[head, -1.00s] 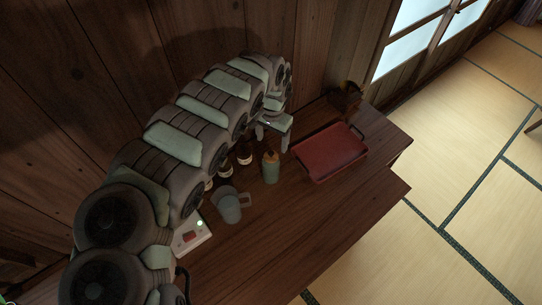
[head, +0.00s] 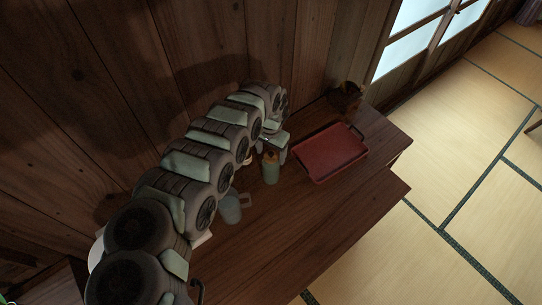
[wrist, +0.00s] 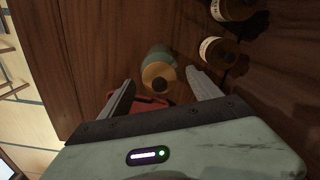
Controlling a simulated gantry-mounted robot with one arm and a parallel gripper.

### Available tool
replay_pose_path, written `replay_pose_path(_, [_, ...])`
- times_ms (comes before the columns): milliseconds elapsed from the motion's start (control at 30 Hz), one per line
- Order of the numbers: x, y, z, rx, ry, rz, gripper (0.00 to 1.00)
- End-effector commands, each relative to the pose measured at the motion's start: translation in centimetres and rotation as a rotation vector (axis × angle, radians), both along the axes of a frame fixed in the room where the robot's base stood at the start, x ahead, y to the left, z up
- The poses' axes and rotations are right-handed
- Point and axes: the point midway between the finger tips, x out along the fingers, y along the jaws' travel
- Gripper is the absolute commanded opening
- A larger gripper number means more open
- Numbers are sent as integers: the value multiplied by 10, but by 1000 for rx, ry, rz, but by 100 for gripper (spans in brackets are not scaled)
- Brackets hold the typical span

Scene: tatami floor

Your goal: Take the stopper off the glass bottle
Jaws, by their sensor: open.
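The glass bottle (head: 271,172) stands upright on the wooden table, greenish with a tan stopper (head: 270,155) in its top. In the wrist view the bottle (wrist: 158,56) is seen from above, with the stopper (wrist: 158,76) facing the camera. My gripper (wrist: 160,82) is open, one finger on each side of the stopper in that view. I cannot tell whether either finger touches it.
A red tray (head: 330,152) lies right of the bottle. A grey mug (head: 231,208) stands at the left, partly behind my arm. Two dark bottles with pale labels (wrist: 212,50) (wrist: 232,8) stand near my right finger. The table's front is clear.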

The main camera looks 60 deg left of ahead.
Motion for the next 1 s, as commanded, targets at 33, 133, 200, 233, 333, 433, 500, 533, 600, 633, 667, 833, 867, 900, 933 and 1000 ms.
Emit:
replay_pose_path(33, [0,0,0,0,0,0,73])
replay_pose_path(133, [0,0,0,0,0,0,73])
replay_pose_path(200, [0,0,0,0,0,-1,67])
replay_pose_path(233, [0,0,0,0,0,-1,65])
replay_pose_path(333, [0,0,0,0,0,-1,57])
replay_pose_path(433, [0,-1,0,-1,0,-1,48])
replay_pose_path(500, [0,0,0,-1,-1,-1,43])
replay_pose_path(533, [0,0,0,-1,-1,-1,40])
replay_pose_path(600, [0,0,0,-1,-1,-1,34])
replay_pose_path(633, [0,0,0,-1,-1,0,32])
replay_pose_path(667, [0,0,0,-1,-1,-1,30])
replay_pose_path(833, [0,-1,0,-1,0,-1,16])
replay_pose_path(867, [0,-1,0,-1,0,-1,13])
replay_pose_path(900, [0,-1,0,-1,0,-1,10])
replay_pose_path(933, [0,-1,0,-1,0,-1,9])
replay_pose_path(1000, [0,-1,0,-1,0,-1,9])
